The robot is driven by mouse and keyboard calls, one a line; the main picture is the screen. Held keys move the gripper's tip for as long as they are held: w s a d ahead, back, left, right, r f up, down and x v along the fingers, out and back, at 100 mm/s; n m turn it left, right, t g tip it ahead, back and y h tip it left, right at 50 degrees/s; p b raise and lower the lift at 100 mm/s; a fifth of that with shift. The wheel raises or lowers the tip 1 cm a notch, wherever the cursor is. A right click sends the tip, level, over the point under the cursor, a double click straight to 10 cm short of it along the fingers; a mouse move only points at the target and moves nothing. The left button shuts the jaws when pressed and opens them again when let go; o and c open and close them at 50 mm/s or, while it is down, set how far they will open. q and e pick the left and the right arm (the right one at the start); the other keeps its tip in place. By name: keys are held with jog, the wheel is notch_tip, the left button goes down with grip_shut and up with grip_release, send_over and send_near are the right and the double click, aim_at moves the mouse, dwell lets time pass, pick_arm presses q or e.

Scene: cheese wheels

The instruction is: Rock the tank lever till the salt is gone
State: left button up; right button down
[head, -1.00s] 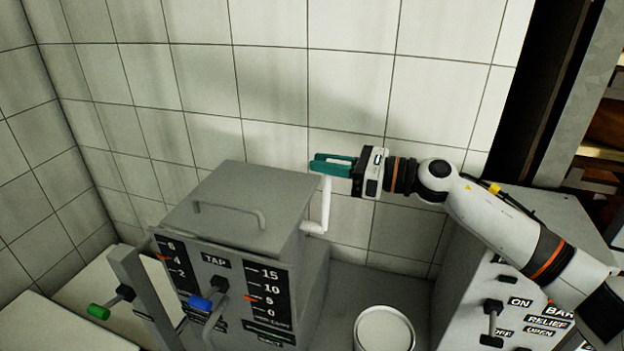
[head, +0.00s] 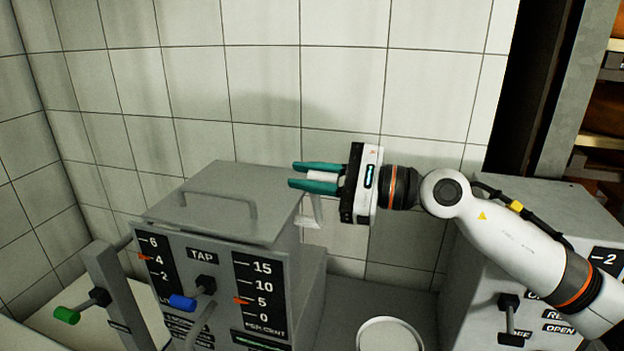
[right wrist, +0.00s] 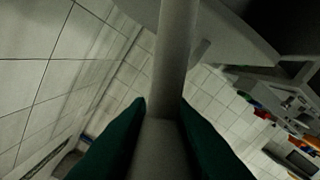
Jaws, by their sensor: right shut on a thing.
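The grey tank (head: 230,215) stands left of centre in the head view, with a lidded top and a front panel marked TAP. The white lever (head: 310,215) rises at the tank's right side, and its upper end lies between the green fingers of my right gripper (head: 317,178). The right gripper is shut on the lever's handle, level with the lid. In the right wrist view the pale lever (right wrist: 175,60) runs between the two green fingers. The orange pointer (head: 240,300) on the right scale sits near 5. Salt cannot be made out. My left gripper is not in view.
A round white vessel (head: 388,335) stands right of the tank. A grey panel box (head: 510,240) with a black lever is farther right, under my right arm. A tiled wall (head: 270,80) is close behind.

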aim_at(337, 182)
jog(key=shift+f, duration=0.15)
jog(key=c, duration=1.3)
grip_release()
jog(key=shift+s, duration=0.1)
jog(key=shift+d, duration=0.1)
jog(key=shift+b+v, duration=1.25)
jog(key=shift+v, duration=2.4)
